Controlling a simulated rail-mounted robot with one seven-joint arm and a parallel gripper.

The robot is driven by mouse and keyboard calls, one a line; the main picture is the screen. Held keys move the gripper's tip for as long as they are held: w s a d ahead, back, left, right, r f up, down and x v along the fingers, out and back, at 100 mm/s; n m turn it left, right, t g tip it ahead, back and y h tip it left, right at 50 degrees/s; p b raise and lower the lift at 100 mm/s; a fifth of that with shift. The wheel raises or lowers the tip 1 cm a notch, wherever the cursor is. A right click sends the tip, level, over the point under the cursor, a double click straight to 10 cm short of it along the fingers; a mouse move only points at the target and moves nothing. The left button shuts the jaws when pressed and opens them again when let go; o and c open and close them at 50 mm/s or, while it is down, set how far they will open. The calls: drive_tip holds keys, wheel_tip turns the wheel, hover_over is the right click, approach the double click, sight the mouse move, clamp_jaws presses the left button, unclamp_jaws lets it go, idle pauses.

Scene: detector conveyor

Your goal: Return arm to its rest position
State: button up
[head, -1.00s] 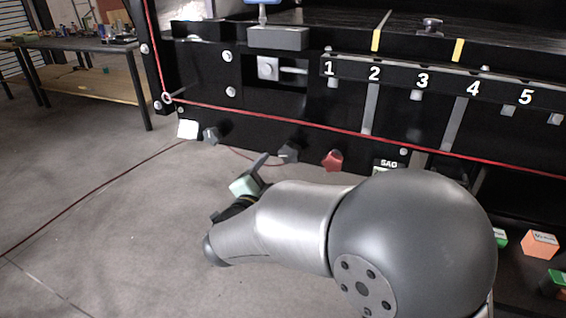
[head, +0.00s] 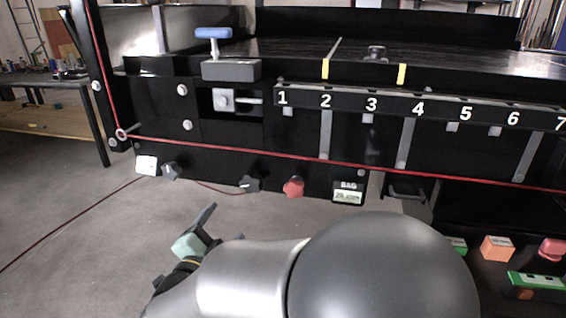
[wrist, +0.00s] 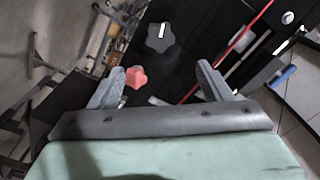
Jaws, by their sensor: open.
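My gripper (wrist: 155,88) is open and empty in the wrist view, its two grey fingers spread apart. In the head view my gripper (head: 205,228) shows at the lower left, partly hidden by my own grey arm. It is in the air in front of the black conveyor frame (head: 226,160), touching nothing that I can see. A red knob (wrist: 136,77) and a dark knob (wrist: 160,38) on the frame show beyond the fingers. In the head view the red knob (head: 293,187) sits right of and above my gripper.
A red cord (head: 270,152) runs along the conveyor front below the numbered strip (head: 345,103). A small display (head: 348,193) is right of the knobs. An orange block (head: 497,248) and other blocks lie at the lower right. Grey floor (head: 90,230) is open at left.

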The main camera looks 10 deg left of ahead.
drive_tip(key=w+d+r+n+g+y+p, duration=0.2)
drive_tip(key=w+d+r+n+y+p, duration=0.1)
drive_tip(key=w+r+p, duration=0.15)
drive_tip(key=d+n+g+y+p, duration=0.35)
drive_tip(key=d+n+g, duration=0.2)
drive_tip(key=d, duration=0.35)
drive_tip(key=s+d+n+g+h+p, duration=0.3)
drive_tip(key=s+d+g, duration=0.7)
drive_tip(key=s+d, duration=1)
drive_tip(key=d+h+p, duration=0.2)
drive_tip(key=d+p, duration=0.2)
drive_tip(key=shift+h, duration=0.35)
drive_tip(key=shift+a, duration=0.1)
